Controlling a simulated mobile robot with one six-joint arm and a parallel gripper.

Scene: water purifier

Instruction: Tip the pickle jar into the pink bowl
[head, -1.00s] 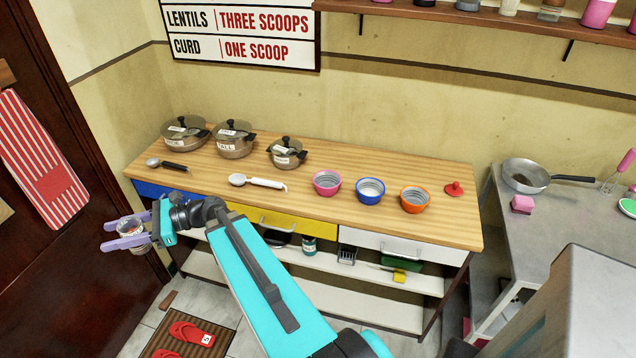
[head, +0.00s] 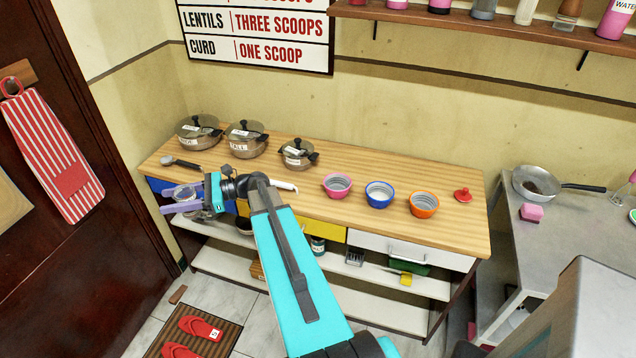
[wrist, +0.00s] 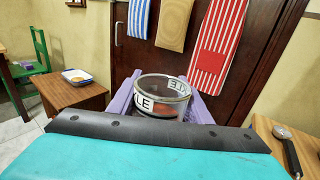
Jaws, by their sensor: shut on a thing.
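My gripper (head: 180,201) is shut on the pickle jar (wrist: 160,95), a clear jar with a white label whose visible letters end in "LE". The jar is upright between the purple fingers in the wrist view, with something reddish inside. The pink bowl (head: 337,186) stands on the wooden counter, left of the blue bowl (head: 379,194). It looks empty.
The orange bowl (head: 423,204) and a red lid-like piece (head: 462,195) are further right on the counter (head: 400,165). Several lidded pots (head: 246,139) stand at the back left. A spoon (head: 186,166) lies near the left end.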

